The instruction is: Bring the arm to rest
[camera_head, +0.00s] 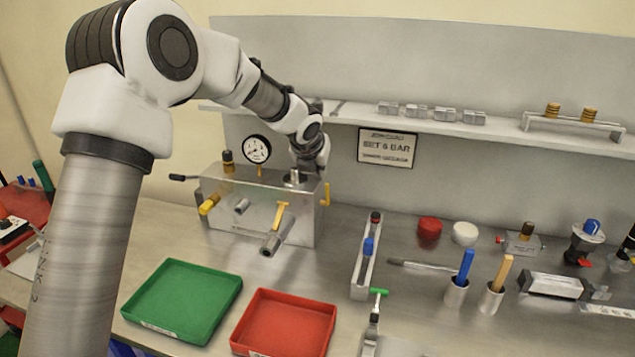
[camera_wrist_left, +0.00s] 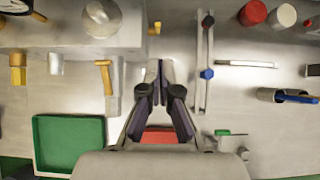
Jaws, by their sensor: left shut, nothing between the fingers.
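My left arm (camera_head: 265,98) comes in from the left, bends high and reaches over the bench to the metal manifold box (camera_head: 235,190). Its wrist end is at the box's back right, and the fingertips are hard to make out in the head view. In the left wrist view my left gripper (camera_wrist_left: 160,72) points at the bench with its dark fingers together and nothing between them. The box (camera_wrist_left: 75,38) lies to its left there, apart from the fingers. My right gripper is not in view.
A gauge (camera_head: 257,149) and yellow levers stand on the box. A green tray (camera_head: 182,300) and a red tray (camera_head: 285,325) lie in front. A slotted rail (camera_head: 363,262), caps, cups and fittings fill the right. A shelf (camera_head: 450,122) runs behind.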

